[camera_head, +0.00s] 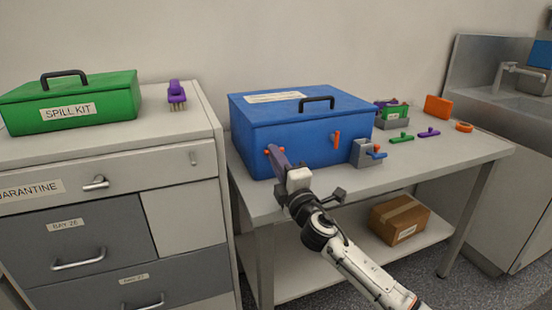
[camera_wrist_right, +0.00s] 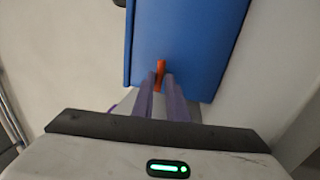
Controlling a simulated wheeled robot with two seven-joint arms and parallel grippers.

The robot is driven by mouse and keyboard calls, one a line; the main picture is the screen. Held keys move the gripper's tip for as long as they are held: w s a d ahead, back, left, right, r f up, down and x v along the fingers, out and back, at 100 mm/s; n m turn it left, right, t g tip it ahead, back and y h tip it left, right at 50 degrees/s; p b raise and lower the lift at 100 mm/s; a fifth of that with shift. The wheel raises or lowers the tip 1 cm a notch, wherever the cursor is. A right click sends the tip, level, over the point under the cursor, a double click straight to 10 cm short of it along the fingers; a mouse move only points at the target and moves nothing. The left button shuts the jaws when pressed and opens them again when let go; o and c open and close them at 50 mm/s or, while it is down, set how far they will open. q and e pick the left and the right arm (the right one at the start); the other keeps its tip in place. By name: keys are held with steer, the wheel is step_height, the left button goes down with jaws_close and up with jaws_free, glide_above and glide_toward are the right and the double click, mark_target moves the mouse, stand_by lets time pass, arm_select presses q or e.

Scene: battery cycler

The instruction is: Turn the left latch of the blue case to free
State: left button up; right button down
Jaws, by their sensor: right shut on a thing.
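The blue case (camera_head: 300,136) stands shut on the grey table, with a black handle on its lid. Its left latch (camera_head: 270,149) is orange and sits on the front face, partly hidden by my right gripper (camera_head: 277,157). Its right latch (camera_head: 336,139) is orange and stands nearly upright. My right gripper's purple fingers are shut on the left latch. In the right wrist view the orange latch (camera_wrist_right: 160,69) shows between the fingertips (camera_wrist_right: 161,80), against the blue front of the case (camera_wrist_right: 185,45). My left gripper is not in view.
A grey box with a blue and orange lever (camera_head: 366,153) stands right of the case. Green (camera_head: 401,138) and purple (camera_head: 428,133) pieces lie further right, near an orange block (camera_head: 438,107). A cabinet with a green spill kit (camera_head: 75,102) stands left. A cardboard box (camera_head: 399,219) is on the lower shelf.

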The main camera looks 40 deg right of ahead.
steer(key=shift+d+r, duration=0.2)
steer(key=shift+r, duration=0.15)
steer(key=c, duration=2)
jaws_free()
steer(key=shift+o, duration=0.9)
steer(key=shift+a+f, duration=0.1)
steer(key=shift+f, duration=0.05)
steer(key=v, duration=1)
steer(key=shift+s+b, duration=0.15)
steer(key=shift+b, duration=0.2)
steer(key=shift+f, duration=0.15)
